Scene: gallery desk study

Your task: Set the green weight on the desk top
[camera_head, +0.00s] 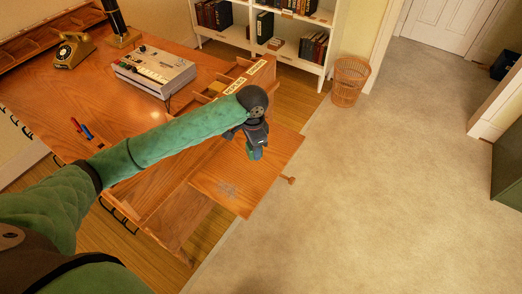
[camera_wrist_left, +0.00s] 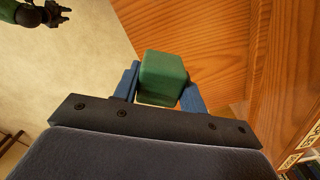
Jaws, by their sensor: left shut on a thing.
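The green weight (camera_wrist_left: 162,78) is a rounded block held between the two blue fingers of my left gripper (camera_wrist_left: 158,90) in the wrist view. In the head view my left gripper (camera_head: 256,150) points down over a wooden panel (camera_head: 228,187) at the desk's right side, and the weight shows only as a small green patch. The weight appears to be above the wood; the exact gap cannot be told. The desk top (camera_head: 75,95) lies to the left, behind my left arm. My right gripper (camera_wrist_left: 42,14) shows small and dark at the wrist view's upper left corner.
A wicker basket (camera_head: 349,82) stands on the floor. Bare desk shows between phone and pens.

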